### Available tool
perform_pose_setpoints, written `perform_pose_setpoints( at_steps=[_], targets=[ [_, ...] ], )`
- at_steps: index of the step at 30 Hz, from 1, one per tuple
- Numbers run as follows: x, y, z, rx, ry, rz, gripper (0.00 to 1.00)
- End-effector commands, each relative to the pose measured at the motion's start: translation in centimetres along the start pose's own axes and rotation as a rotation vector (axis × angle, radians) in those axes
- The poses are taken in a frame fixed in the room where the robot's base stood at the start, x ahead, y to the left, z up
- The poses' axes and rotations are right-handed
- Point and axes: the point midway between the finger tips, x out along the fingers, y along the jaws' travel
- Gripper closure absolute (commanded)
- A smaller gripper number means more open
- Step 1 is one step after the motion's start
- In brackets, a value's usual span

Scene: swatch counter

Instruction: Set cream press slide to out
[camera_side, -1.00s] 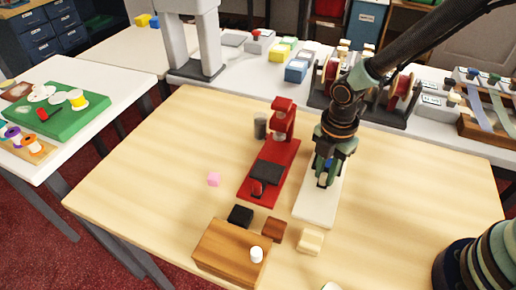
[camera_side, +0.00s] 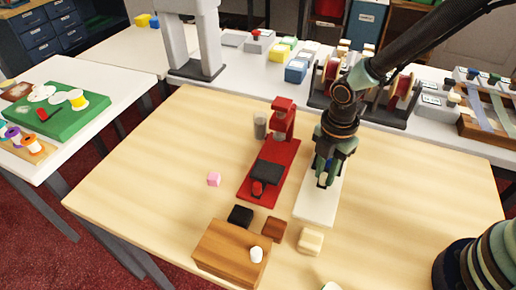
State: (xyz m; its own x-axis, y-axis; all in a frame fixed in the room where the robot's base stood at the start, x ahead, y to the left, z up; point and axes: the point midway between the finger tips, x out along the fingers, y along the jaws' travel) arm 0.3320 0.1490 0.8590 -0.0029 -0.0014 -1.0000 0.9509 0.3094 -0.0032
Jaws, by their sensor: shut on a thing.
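The cream press (camera_side: 318,207) is a long pale base on the wooden table, to the right of a red press (camera_side: 255,190). My gripper (camera_side: 324,178) points down over the cream press and is shut on a part of it, seemingly its slide. The fingers and my wrist hide most of that part and the press's upright. A little blue shows between the fingers. The red press stands apart on the left, with a dark block (camera_side: 267,172) on its base and a red knob (camera_side: 257,187) in front.
A black block (camera_side: 240,215), a brown block (camera_side: 274,229) and a cream block (camera_side: 310,241) lie near a wooden box (camera_side: 230,255) in front. A grey cylinder (camera_side: 260,126) stands behind. The table's left side is clear.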

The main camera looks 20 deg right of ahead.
Motion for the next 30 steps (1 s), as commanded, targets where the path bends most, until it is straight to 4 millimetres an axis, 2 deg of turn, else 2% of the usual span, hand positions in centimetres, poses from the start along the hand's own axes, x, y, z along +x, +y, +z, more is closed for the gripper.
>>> perform_pose_setpoints(
  at_steps=[4, 9, 15, 26, 27, 29, 30],
  targets=[
    [-0.1, -0.6, -1.2, -0.004, 0.0, -0.002, 1.0],
    [-0.1, -2.2, -4.5, -0.008, 0.0, 0.001, 1.0],
    [-0.1, -3.5, -7.1, -0.003, 0.0, 0.002, 1.0],
    [-0.1, -3.9, -7.7, -0.005, -0.001, -0.001, 1.0],
    [0.0, -3.9, -7.7, -0.005, -0.001, -0.001, 0.68],
    [0.0, -3.9, -7.6, -0.005, -0.001, -0.002, 0.45],
    [0.0, -3.9, -7.6, -0.004, -0.001, -0.002, 0.45]
  ],
)
